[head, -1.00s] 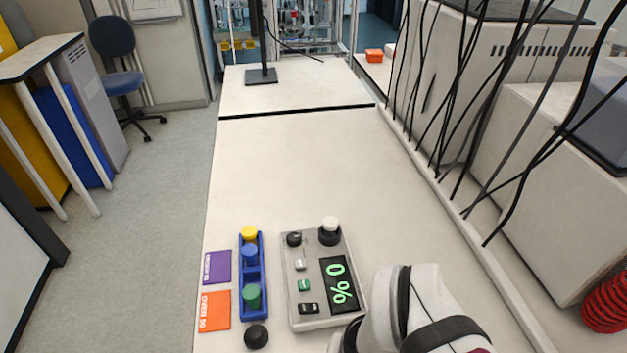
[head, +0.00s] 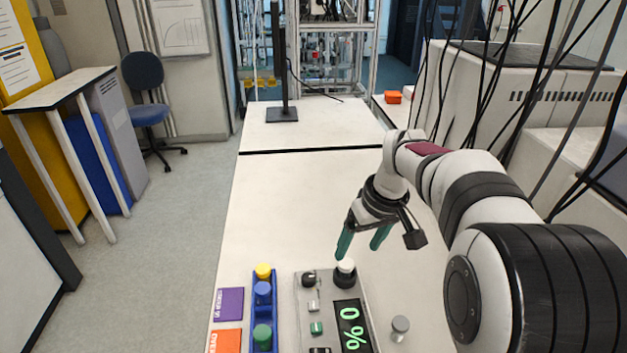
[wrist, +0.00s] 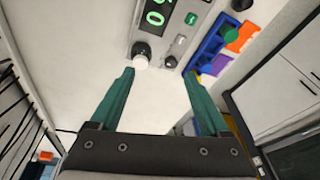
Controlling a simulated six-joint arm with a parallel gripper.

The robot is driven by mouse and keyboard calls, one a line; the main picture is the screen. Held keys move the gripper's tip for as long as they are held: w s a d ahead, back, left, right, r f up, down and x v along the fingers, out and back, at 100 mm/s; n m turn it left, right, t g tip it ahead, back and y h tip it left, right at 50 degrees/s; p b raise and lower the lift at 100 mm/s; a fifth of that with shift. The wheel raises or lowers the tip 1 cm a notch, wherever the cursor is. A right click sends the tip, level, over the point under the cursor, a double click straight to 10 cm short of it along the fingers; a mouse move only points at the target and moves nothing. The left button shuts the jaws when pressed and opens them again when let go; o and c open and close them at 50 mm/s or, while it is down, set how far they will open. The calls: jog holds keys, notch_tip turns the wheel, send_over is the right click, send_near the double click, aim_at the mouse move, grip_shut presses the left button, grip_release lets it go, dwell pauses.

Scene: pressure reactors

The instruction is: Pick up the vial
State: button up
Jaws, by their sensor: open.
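Several capped pieces that look like vials, with yellow, blue and green caps, stand in a narrow blue rack (head: 276,300); their bodies are mostly hidden. A white-capped piece (head: 346,266) stands in a black collar at the device's far end; I cannot tell which piece is the task's vial. My gripper (head: 361,243) is open and empty, pointing down above the bench just beyond the device. In the wrist view, the white cap (wrist: 141,63) shows between the green fingers of my gripper (wrist: 160,72), nearer the left finger and apart from it.
The grey device (head: 329,306) shows 0 % and has a dark knob (head: 309,279). A small grey cylinder (head: 400,327) stands right of it. Purple (head: 229,303) and orange (head: 226,341) cards lie left of the rack. A black stand (head: 282,114) is far back. The mid-bench is clear.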

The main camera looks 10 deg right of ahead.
jog(key=n, duration=0.2)
send_near(346, 263)
jog(key=x, duration=1)
jog(key=shift+w+f, duration=0.1)
jog(key=shift+f, duration=0.05)
grip_shut()
jog(key=shift+r, duration=0.2)
